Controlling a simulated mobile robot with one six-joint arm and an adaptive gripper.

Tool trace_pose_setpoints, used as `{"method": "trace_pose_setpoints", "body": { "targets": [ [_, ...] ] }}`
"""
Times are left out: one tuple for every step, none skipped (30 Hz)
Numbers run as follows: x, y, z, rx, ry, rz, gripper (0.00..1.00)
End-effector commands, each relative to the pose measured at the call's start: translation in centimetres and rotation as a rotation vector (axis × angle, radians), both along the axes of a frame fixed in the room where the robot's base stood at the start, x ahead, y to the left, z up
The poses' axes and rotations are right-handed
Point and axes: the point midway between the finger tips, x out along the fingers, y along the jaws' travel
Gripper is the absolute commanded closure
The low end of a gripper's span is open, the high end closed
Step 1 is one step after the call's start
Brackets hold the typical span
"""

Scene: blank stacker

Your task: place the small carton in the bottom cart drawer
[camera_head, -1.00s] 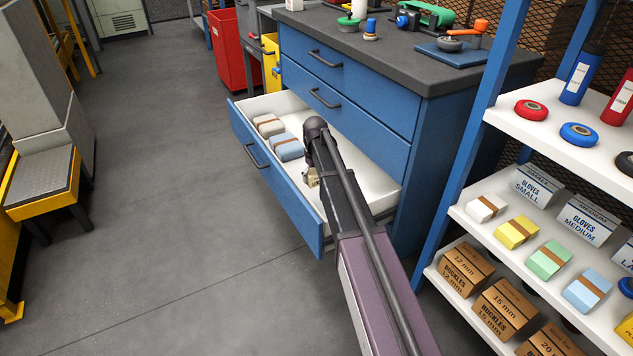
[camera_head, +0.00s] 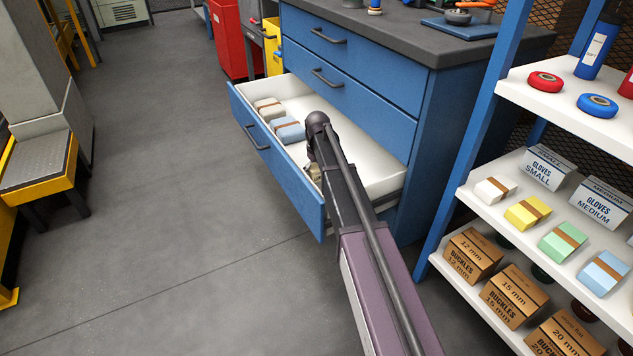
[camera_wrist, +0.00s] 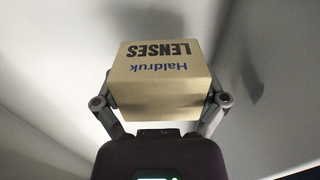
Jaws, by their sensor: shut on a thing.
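The small carton (camera_wrist: 160,75) is tan, printed "Haldruk LENSES", and sits between the two fingers of my gripper (camera_wrist: 160,100) in the wrist view. My gripper is shut on it, one finger on each side. In the head view only a bit of the carton (camera_head: 314,172) shows beside my arm, over the open bottom drawer. The bottom cart drawer (camera_head: 375,178) is pulled out of the blue cart, with a white inside. Pale walls or floor lie behind the carton in the wrist view. I cannot tell whether the carton touches the drawer floor.
A beige bundle (camera_head: 268,108) and a light blue bundle (camera_head: 288,130) lie in the drawer's far-left part. The blue cart (camera_head: 440,130) has two closed upper drawers. A shelf rack (camera_head: 465,192) with boxes and bundles stands at the right. Open floor lies left of the drawer.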

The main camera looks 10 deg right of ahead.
Motion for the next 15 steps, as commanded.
{"method": "trace_pose_setpoints", "body": {
  "targets": [
    [0.0,0.0,0.0,0.000,0.000,0.000,0.66],
    [0.0,0.0,0.0,0.000,0.000,0.000,0.66],
    [0.0,0.0,0.0,0.000,0.000,0.000,0.66],
    [0.0,0.0,0.0,0.000,0.000,0.000,0.66],
    [0.0,0.0,-0.1,0.000,0.000,0.000,0.66],
    [0.0,0.0,-0.2,0.000,0.000,0.000,0.66],
    [0.0,0.0,-0.4,0.000,0.000,0.000,0.66],
    [0.0,0.0,-0.5,0.000,0.000,0.000,0.66],
    [0.0,0.0,-0.8,0.000,0.000,0.000,0.66],
    [0.0,0.0,-1.0,0.000,0.000,0.000,0.66],
    [0.0,0.0,-1.2,0.000,0.000,0.000,0.66],
    [0.0,0.0,-1.6,0.000,0.000,0.000,0.66],
    [0.0,0.0,-1.8,0.000,0.000,0.000,0.66],
    [0.0,0.0,-2.1,0.000,0.000,0.000,0.66],
    [0.0,0.0,-2.5,0.000,0.000,0.000,0.66]
  ]
}}
